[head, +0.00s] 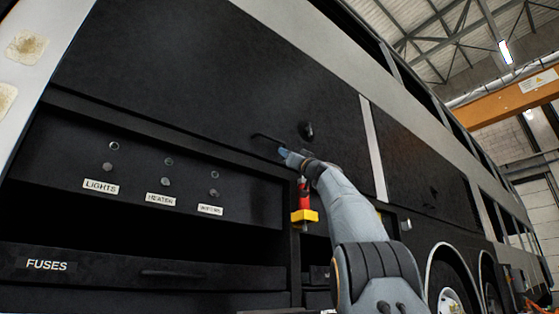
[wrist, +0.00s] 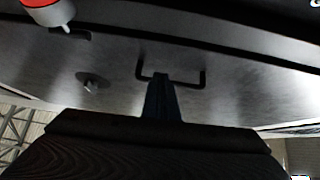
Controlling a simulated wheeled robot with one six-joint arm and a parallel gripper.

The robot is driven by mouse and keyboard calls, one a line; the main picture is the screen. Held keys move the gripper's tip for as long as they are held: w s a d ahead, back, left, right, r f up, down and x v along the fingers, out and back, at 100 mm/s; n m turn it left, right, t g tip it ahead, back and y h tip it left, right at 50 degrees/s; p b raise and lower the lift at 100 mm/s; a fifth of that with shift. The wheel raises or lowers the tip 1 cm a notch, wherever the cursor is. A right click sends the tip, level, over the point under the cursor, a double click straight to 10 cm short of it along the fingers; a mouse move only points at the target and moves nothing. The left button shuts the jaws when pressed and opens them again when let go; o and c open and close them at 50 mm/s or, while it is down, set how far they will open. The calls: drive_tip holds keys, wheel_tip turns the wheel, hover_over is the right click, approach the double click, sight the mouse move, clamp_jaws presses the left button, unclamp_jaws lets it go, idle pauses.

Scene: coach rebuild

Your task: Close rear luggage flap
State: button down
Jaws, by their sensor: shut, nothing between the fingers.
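The luggage flap is most likely the large black panel (head: 190,65) above an open compartment in the head view. A thin dark bar handle (head: 268,138) sits near its lower right, beside a round dark knob (head: 307,130). My gripper (head: 284,153) is at the handle's right end, its fingers shut. In the wrist view the fingers (wrist: 160,80) reach the U-shaped handle (wrist: 187,83) on the grey-looking panel face (wrist: 235,95). They overlap the bar, with nothing held between them; whether they touch it cannot be told. The knob (wrist: 92,82) shows to the left.
The compartment holds a switch panel (head: 240,195) labelled LIGHTS and HEATER, and a FUSES drawer (head: 110,268). A red item with a yellow block (head: 305,216) is close to my arm. Coach wheels (head: 450,295) stand to the right. An orange beam (head: 510,105) is overhead.

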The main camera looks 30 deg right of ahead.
wheel_tip(320, 180, down, 6)
drive_tip(key=s+b, duration=0.1)
drive_tip(key=b, duration=0.3)
drive_tip(key=shift+s, duration=0.3)
